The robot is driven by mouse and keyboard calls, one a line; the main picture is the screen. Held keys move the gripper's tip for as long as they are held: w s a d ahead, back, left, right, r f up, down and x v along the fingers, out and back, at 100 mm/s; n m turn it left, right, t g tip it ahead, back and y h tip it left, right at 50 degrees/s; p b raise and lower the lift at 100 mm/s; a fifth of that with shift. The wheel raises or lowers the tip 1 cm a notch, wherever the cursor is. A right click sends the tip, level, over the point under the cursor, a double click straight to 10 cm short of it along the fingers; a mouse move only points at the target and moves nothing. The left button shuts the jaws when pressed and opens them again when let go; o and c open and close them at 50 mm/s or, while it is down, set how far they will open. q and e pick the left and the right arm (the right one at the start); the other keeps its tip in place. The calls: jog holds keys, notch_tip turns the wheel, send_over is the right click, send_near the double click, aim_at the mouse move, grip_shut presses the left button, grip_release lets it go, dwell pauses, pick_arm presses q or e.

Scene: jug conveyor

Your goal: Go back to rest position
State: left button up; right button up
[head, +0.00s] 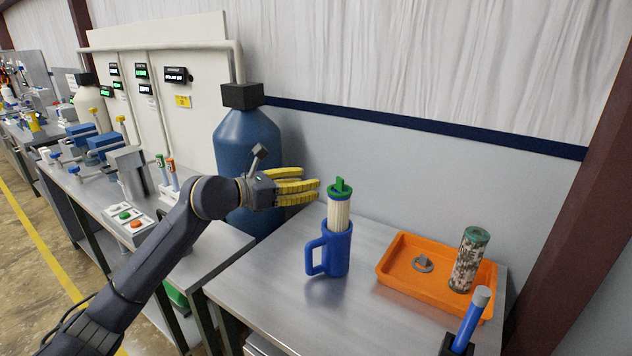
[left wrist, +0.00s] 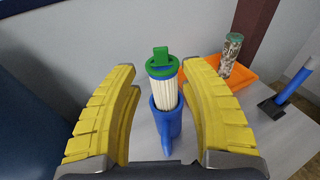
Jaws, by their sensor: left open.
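My left gripper (head: 298,187) is open and empty, level with the top of a filter and just left of it in the head view. In the left wrist view the two yellow fingers (left wrist: 164,105) stand wide apart, with the filter seen between them. The white pleated filter (head: 339,212) has a green cap with a handle and stands upright in a blue jug (head: 337,250), its upper part above the rim. The filter (left wrist: 166,90) and jug (left wrist: 168,122) also show in the left wrist view. The jug stands on the metal table (head: 290,310). My right gripper is not in view.
An orange tray (head: 420,287) right of the jug holds a dirty used filter (head: 469,260) and a small grey ring part (head: 422,263). A blue-handled tool (head: 470,322) stands at the table's front right. A large blue tank (head: 248,165) stands behind my left arm. A button panel (head: 130,219) is at left.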

pick_arm(q)
jog(key=shift+s+a, duration=0.3)
jog(key=shift+a, duration=0.05)
